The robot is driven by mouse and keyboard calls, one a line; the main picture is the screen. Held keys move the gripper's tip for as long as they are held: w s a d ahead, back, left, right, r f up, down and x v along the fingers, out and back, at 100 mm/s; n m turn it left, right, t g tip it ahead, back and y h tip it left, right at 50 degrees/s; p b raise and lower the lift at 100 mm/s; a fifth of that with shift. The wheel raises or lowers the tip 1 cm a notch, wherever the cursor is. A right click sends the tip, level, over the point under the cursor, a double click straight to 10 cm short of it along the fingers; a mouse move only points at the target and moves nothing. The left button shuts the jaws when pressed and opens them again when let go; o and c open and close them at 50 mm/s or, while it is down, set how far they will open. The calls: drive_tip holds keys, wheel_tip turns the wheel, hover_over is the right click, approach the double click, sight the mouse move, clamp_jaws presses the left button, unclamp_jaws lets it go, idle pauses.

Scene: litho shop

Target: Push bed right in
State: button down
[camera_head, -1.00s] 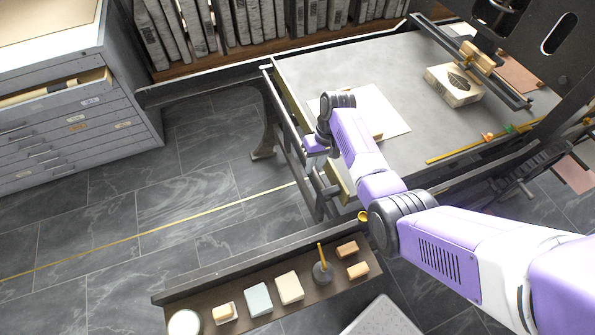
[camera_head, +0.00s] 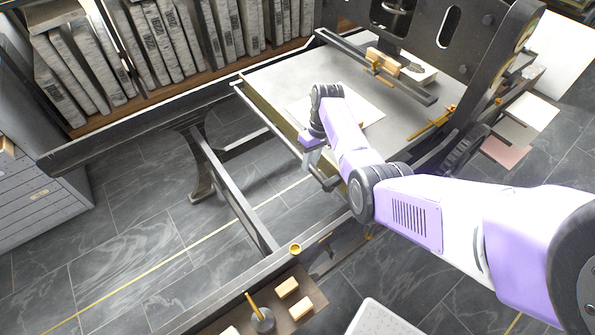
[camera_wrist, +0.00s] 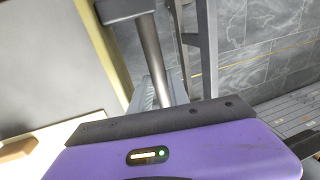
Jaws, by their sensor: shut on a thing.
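The press bed (camera_head: 285,80) is a flat grey slab on the press rails, its right part under the dark press frame. A pale stone (camera_head: 427,77) on it is partly hidden by the crossbeam. A white sheet (camera_head: 368,108) lies on the bed, partly behind my arm. A long handle bar (camera_head: 262,117) runs along the bed's left end. My gripper (camera_head: 312,158) is at this bar and shut on it. In the wrist view the bar (camera_wrist: 150,48) runs down to my gripper, whose fingertips are hidden; the bed (camera_wrist: 45,70) is at left.
The long rails (camera_head: 110,132) and a curved leg (camera_head: 200,165) stand left of the bed with open floor below. A shelf of wrapped stones (camera_head: 165,45) stands behind. A narrow ledge (camera_head: 290,325) with small blocks is in front. Grey drawers (camera_head: 40,205) are at left.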

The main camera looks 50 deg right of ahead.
drive_tip(key=shift+s+d+b, duration=0.25)
drive_tip(key=shift+s+d, duration=0.05)
drive_tip(key=shift+d, duration=0.65)
drive_tip(key=shift+s+d+b, duration=0.25)
drive_tip(key=shift+s+d, duration=0.05)
drive_tip(key=shift+d, duration=0.6)
drive_tip(key=shift+d, duration=0.1)
drive_tip(key=c, duration=1.5)
unclamp_jaws()
drive_tip(key=shift+c, duration=0.2)
drive_tip(key=shift+s+d+r, duration=0.1)
drive_tip(key=shift+d+r, duration=0.15)
drive_tip(key=shift+r, duration=1)
drive_tip(key=shift+s+d+r, duration=0.1)
drive_tip(key=shift+d+r, duration=0.1)
drive_tip(key=shift+r, duration=1.1)
drive_tip(key=shift+s+d+r, duration=0.1)
drive_tip(key=shift+d+r, duration=0.15)
drive_tip(key=shift+r, duration=1)
drive_tip(key=shift+w, duration=0.1)
